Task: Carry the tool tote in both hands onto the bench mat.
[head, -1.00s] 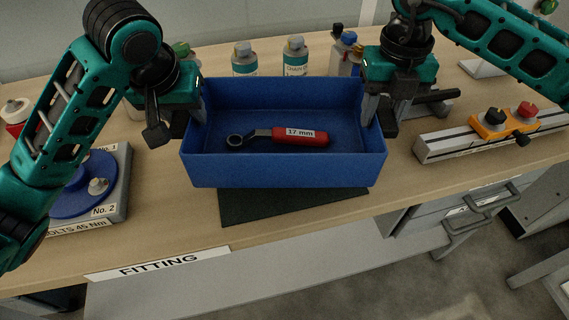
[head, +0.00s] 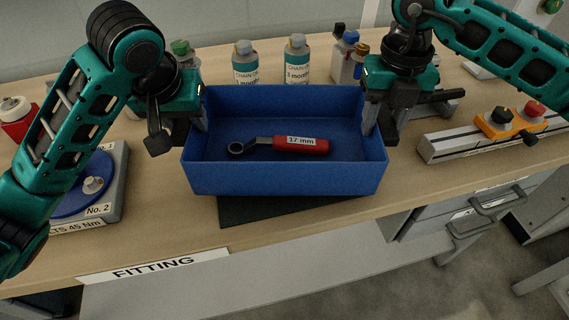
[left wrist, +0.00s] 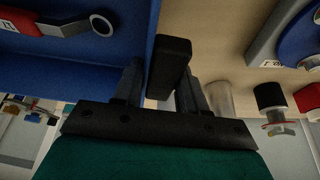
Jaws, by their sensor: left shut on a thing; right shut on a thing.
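The blue tool tote (head: 285,180) is in the middle of the head view, over the dark bench mat (head: 290,210). It hides most of the mat; only a front strip shows. I cannot tell whether the tote touches the mat. A wrench with a red handle marked 17 mm (head: 300,145) lies inside. My left gripper (head: 198,118) is shut on the tote's left wall. My right gripper (head: 374,118) is shut on its right wall. In the left wrist view the left gripper (left wrist: 158,85) has the tote wall (left wrist: 110,65) at its fingers.
Chain oil bottles (head: 245,65) and smaller bottles stand behind the tote. A blue disc on a grey base (head: 85,190) is at the left. A rail with an orange block (head: 500,128) is at the right. The bench's front edge has a FITTING label (head: 155,268).

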